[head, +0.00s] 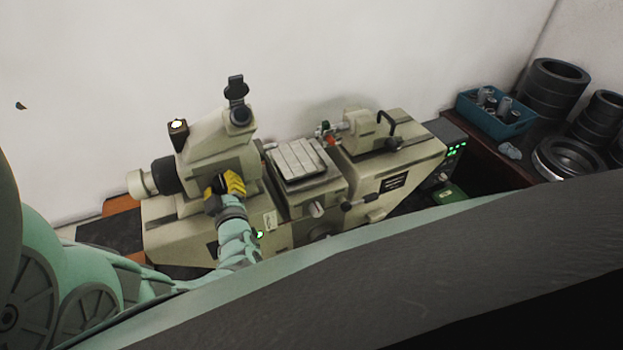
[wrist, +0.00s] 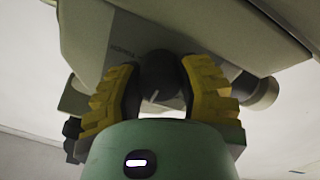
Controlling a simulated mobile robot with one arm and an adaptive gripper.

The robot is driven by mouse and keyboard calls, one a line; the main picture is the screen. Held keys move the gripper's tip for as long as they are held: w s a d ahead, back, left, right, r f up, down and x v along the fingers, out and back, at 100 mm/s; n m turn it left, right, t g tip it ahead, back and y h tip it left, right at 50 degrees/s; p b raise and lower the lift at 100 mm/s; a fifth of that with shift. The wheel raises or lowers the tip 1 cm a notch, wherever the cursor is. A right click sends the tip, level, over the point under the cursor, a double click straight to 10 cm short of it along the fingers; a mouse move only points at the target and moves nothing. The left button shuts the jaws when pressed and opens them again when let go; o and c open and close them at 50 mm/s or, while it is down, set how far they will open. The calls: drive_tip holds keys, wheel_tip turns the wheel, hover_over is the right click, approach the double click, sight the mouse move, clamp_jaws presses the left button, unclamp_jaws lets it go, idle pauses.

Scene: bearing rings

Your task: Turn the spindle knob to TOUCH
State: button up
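The spindle knob (wrist: 161,76) is a dark round knob on the underside of the beige measuring machine's head, seen from below in the wrist view. A small printed label (wrist: 122,50) is beside it, too small to read surely. My gripper (wrist: 160,90) has its yellow fingers on both sides of the knob, with their dark pads against it. In the head view, my gripper (head: 226,186) is at the front of the machine's left head (head: 215,150) and largely hides the knob. The knob's pointer and setting cannot be made out.
The machine's middle table (head: 298,160) and right-hand tailstock (head: 366,138) stand right of my gripper. A blue bin (head: 468,108) with small parts and several dark rings (head: 553,90) are at the far right. The white wall is close behind.

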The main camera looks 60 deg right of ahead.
clamp_jaws()
